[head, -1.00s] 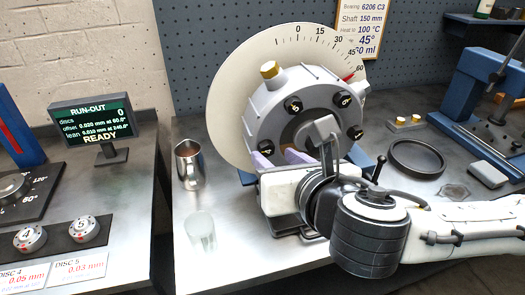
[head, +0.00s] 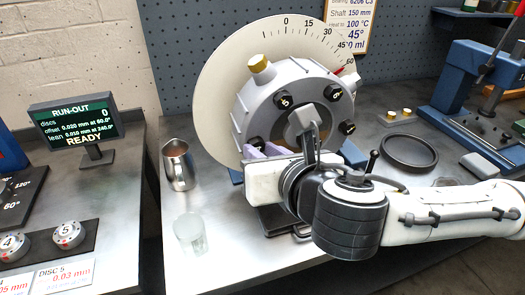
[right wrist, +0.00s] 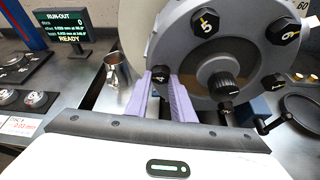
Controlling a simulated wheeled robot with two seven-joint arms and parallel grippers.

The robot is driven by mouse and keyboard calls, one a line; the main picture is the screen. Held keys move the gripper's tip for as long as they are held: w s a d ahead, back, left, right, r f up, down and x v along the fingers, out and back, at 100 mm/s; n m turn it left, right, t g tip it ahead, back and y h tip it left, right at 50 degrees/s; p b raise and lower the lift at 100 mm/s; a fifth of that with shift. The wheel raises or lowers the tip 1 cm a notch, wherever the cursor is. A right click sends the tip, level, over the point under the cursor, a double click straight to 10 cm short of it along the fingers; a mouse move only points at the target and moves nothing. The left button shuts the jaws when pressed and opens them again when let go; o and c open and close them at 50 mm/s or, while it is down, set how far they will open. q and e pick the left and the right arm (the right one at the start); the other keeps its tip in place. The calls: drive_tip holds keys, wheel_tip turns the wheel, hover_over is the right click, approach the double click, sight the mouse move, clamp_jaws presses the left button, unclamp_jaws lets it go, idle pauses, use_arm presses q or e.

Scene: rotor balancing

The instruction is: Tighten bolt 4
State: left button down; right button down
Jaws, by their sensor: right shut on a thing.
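The rotor (head: 262,105) is a grey metal disc hub standing upright in front of a white dial plate. Bolt 4 (right wrist: 160,75) is a black hex head marked 4 at the rotor's lower left. It is partly hidden in the head view (head: 256,143). My right gripper (right wrist: 161,80) has lavender fingers, one on each side of bolt 4, shut on its head. In the head view my right gripper (head: 265,151) is at the rotor's lower left, largely hidden behind its own wrist. My left gripper is not in view.
Bolt 5 (head: 284,101) and other black bolts surround the hub. A steel jug (head: 178,165) and a clear glass (head: 190,235) stand left of my right arm. The RUN-OUT display (head: 72,124) reads 0 and READY. A black ring dish (head: 409,152) lies to the right.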

drive_tip(key=shift+m, duration=0.3)
use_arm(q)
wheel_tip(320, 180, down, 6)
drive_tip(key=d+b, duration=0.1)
drive_tip(key=b, duration=0.7)
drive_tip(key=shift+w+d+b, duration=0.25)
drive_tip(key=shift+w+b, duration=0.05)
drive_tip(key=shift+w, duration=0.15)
use_arm(e)
drive_tip(key=shift+d+f+m+t+y, duration=0.2)
drive_tip(key=shift+m+t+y, duration=0.85)
drive_tip(key=shift+m, duration=3.2)
drive_tip(key=shift+a+f+m+t+y, duration=0.2)
drive_tip(key=shift+m+t+y, duration=0.8)
drive_tip(key=shift+m, duration=3.3)
drive_tip(key=shift+d+f+m+t+y, duration=0.3)
drive_tip(key=shift+m+t+y, duration=0.7)
drive_tip(key=shift+m, duration=3.25)
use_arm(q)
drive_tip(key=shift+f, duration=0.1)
use_arm(e)
drive_tip(key=shift+a+m+t, duration=0.15)
drive_tip(key=shift+m+t, duration=0.1)
drive_tip(key=shift+m, duration=0.05)
